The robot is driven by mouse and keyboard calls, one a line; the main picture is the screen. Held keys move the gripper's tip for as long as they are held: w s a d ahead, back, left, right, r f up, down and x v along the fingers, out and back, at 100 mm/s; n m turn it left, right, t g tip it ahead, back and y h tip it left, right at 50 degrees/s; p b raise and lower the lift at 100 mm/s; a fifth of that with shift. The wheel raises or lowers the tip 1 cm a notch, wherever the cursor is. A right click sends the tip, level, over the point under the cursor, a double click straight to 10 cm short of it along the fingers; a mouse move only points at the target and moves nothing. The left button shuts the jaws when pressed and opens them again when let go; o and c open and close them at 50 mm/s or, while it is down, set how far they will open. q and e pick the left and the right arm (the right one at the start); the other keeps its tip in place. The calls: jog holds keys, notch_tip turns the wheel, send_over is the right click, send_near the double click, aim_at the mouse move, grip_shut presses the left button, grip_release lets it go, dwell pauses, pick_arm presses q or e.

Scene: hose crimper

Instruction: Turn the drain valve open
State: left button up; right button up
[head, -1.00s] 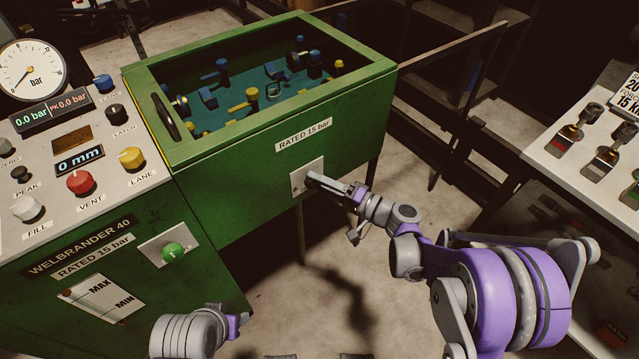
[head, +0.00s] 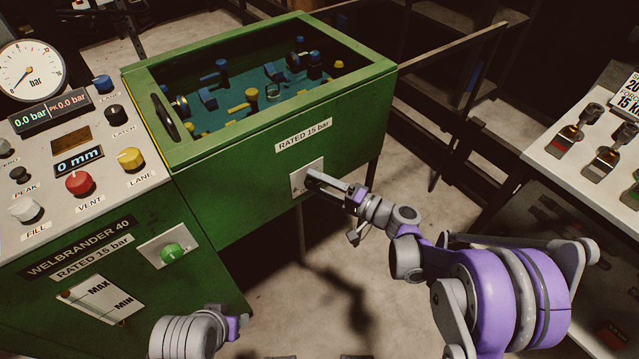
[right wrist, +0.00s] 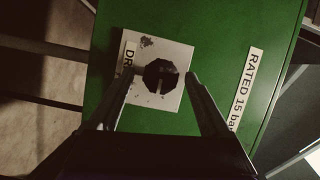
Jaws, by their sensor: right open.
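The drain valve is a dark octagonal knob (right wrist: 161,77) with a pale slot line, on a worn white plate (right wrist: 154,48) lettered "DR…" in the right wrist view. In the head view the plate (head: 297,184) sits on the front of the green tank, and my gripper covers the knob. My right gripper (head: 314,181) is at the plate. Its open fingers (right wrist: 160,74) stand on either side of the knob in the right wrist view; I cannot tell whether they touch it.
The green tank (head: 240,185) carries a "RATED 15 bar" label. Left of it is a control panel (head: 130,180) with a gauge (head: 30,70) and knobs, above a green knob (head: 172,253). A white bench (head: 570,175) with fittings stands right.

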jog(key=shift+d, duration=0.1)
pick_arm(q)
jog(key=shift+s+r+p, duration=0.1)
jog(key=shift+r+p, duration=0.5)
jog(key=shift+r, duration=0.1)
pick_arm(e)
jog(key=v, duration=1)
jog(key=shift+s+d, duration=0.2)
jog(key=shift+d, duration=0.05)
jog(key=shift+a, duration=0.1)
jog(key=s+a+f+n+g+h, duration=0.2)
jog(key=s+g+h, duration=0.4)
jog(key=s, duration=0.6)
jog(key=s+d+f+n+h, duration=0.1)
jog(key=s+d+n+h, duration=0.2)
jog(key=s+d+h, duration=0.85)
pick_arm(q)
notch_tip(320, 180, up, 24)
jog(key=w+t+p, duration=0.1)
jog(key=p, duration=2)
jog(key=shift+w, duration=0.25)
pick_arm(e)
notch_tip(320, 180, up, 24)
jog(key=a+t+y, duration=0.1)
jog(key=y, duration=0.1)
jog(key=shift+a+t, duration=0.25)
jog(key=shift+t, duration=0.15)
